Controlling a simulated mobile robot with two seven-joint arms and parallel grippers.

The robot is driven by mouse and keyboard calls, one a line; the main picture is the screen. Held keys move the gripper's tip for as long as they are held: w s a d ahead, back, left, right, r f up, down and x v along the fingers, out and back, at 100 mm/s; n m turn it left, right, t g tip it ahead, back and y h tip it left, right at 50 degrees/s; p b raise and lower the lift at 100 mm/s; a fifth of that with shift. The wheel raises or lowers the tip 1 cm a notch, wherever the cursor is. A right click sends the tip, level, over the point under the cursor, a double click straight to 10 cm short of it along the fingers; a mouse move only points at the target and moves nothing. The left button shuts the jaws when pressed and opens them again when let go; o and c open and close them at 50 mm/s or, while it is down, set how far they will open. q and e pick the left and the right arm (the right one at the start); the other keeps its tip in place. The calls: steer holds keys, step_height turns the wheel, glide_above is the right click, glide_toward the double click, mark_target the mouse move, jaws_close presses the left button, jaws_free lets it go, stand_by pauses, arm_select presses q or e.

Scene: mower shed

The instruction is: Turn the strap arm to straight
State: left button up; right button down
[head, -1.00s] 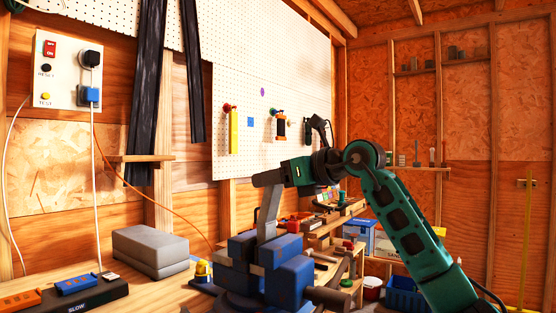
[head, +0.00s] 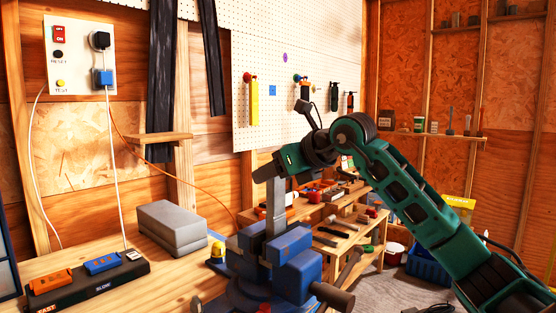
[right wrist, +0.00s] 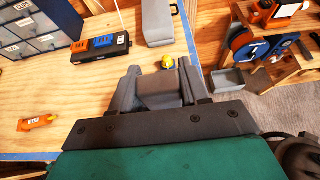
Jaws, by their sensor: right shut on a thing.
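The strap arm (head: 276,204) is a flat grey metal bar standing nearly upright in the jaws of a blue bench vise (head: 295,275) in the head view. My right gripper (head: 268,174) comes in from the right and is shut on the top end of the bar. In the right wrist view a grey piece (right wrist: 160,91) lies between the two dark fingers of this gripper (right wrist: 158,84). The bar's lower end is hidden in the vise. My left gripper is in neither view.
A grey block (head: 170,228) and a black switch strip (head: 88,280) lie on the wooden bench left of the vise. A small yellow thing (head: 217,252) sits close beside the vise. A shelf with tools (head: 350,225) stands behind at the right.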

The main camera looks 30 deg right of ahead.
steer(key=c, duration=0.6)
jaws_free()
steer(key=shift+s+r, duration=0.1)
steer(key=b+v, duration=0.1)
steer(key=v, duration=1.1)
steer(key=shift+s+d+r, duration=0.1)
steer(key=shift+s+d, duration=0.15)
steer(key=shift+s, duration=0.05)
